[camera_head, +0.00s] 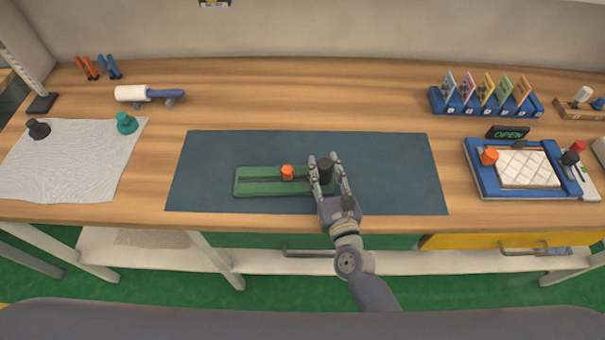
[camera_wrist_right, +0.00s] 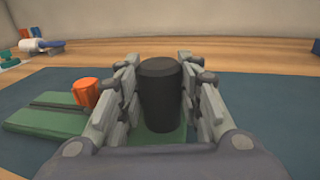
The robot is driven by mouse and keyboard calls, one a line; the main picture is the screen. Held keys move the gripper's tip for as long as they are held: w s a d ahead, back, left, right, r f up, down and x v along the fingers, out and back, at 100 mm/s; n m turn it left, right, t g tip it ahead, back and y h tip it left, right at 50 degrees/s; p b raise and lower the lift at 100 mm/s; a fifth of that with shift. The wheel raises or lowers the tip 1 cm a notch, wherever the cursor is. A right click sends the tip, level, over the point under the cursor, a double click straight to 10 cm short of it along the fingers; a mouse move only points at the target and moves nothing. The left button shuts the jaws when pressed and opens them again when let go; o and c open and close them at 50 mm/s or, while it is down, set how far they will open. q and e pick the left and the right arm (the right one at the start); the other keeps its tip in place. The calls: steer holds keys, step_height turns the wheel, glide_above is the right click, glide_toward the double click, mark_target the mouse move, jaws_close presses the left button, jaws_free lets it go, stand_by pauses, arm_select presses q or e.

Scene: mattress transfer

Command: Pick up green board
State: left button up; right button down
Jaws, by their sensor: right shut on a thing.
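The green board (camera_head: 258,188) lies flat on the dark blue mat, near its middle. It has a dark groove along it, an orange knob (camera_head: 288,172) and a black cylindrical knob (camera_head: 325,170) towards its right end. My right gripper (camera_head: 326,165) is over the right end of the board, with its fingers on both sides of the black knob and shut on it. In the right wrist view the black knob (camera_wrist_right: 158,95) stands upright between the fingers, and the green board (camera_wrist_right: 45,120) shows at left. The board's right end is partly hidden by my gripper. My left gripper is not in view.
The mat (camera_head: 400,180) is otherwise clear. A blue tray with a quilted white pad (camera_head: 527,168) and a blue rack of coloured cards (camera_head: 487,103) stand at right. A grey cloth (camera_head: 70,165) with two knobs and a white roller (camera_head: 131,93) are at left.

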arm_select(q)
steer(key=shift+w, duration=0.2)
arm_select(e)
steer(key=shift+r, duration=0.2)
steer(key=shift+r, duration=0.65)
steer(key=shift+s+r, duration=0.4)
steer(key=shift+r, duration=0.45)
arm_select(q)
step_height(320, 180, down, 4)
steer(key=b, duration=0.4)
arm_select(e)
steer(key=s+a+r, duration=0.1)
steer(key=s, duration=1.4)
steer(key=shift+a+r, duration=0.15)
steer(key=shift+r, duration=0.2)
